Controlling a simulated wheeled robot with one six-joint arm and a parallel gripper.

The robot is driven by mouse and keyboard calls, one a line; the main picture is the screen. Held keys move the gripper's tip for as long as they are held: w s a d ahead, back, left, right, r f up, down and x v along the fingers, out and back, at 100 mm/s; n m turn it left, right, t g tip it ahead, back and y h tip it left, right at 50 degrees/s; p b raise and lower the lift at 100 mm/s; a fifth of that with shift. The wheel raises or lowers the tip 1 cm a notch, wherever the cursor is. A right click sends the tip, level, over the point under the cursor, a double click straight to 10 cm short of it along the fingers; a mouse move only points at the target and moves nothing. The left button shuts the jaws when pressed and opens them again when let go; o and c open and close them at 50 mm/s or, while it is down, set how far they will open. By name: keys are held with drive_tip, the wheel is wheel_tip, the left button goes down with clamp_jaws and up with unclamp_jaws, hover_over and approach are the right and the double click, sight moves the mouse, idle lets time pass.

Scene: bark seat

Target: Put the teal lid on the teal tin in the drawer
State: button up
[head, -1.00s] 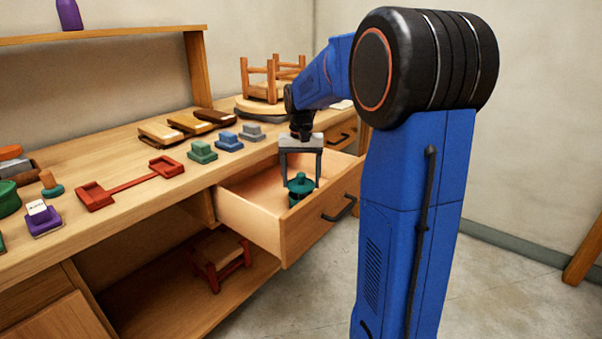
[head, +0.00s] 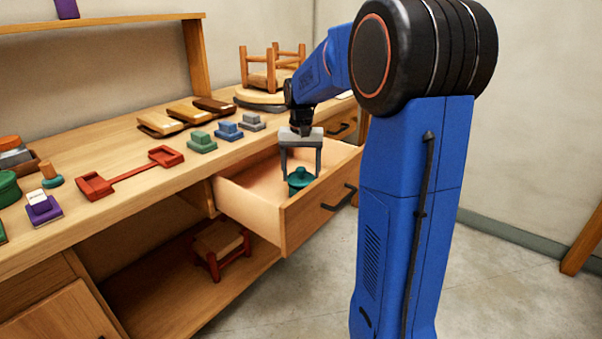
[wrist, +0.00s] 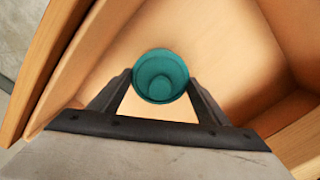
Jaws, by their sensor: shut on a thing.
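The teal lid (head: 300,176), round with a knob on top, is between the two fingers of my gripper (head: 301,172), which points down into the open drawer (head: 250,218). In the wrist view the lid (wrist: 160,62) shows from above, with a fingertip of my gripper (wrist: 160,78) at each side. The teal tin (head: 294,190) shows only as a dark teal sliver under the lid in the head view. The lid hides it in the wrist view. I cannot tell whether the lid touches the tin's rim.
The drawer's front panel (head: 322,205) and side walls stand close around my gripper; the drawer floor (wrist: 215,45) looks bare around the lid. The bench top (head: 120,152) holds green, blue and grey blocks, a red double-ended piece (head: 130,180) and an upturned stool (head: 271,68).

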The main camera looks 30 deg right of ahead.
drive_tip(key=shift+f, duration=0.55)
idle(0.6)
drive_tip(key=o, duration=1.3)
drive_tip(key=shift+o, duration=0.2)
drive_tip(key=shift+r, duration=0.1)
drive_tip(key=shift+r, duration=3.4)
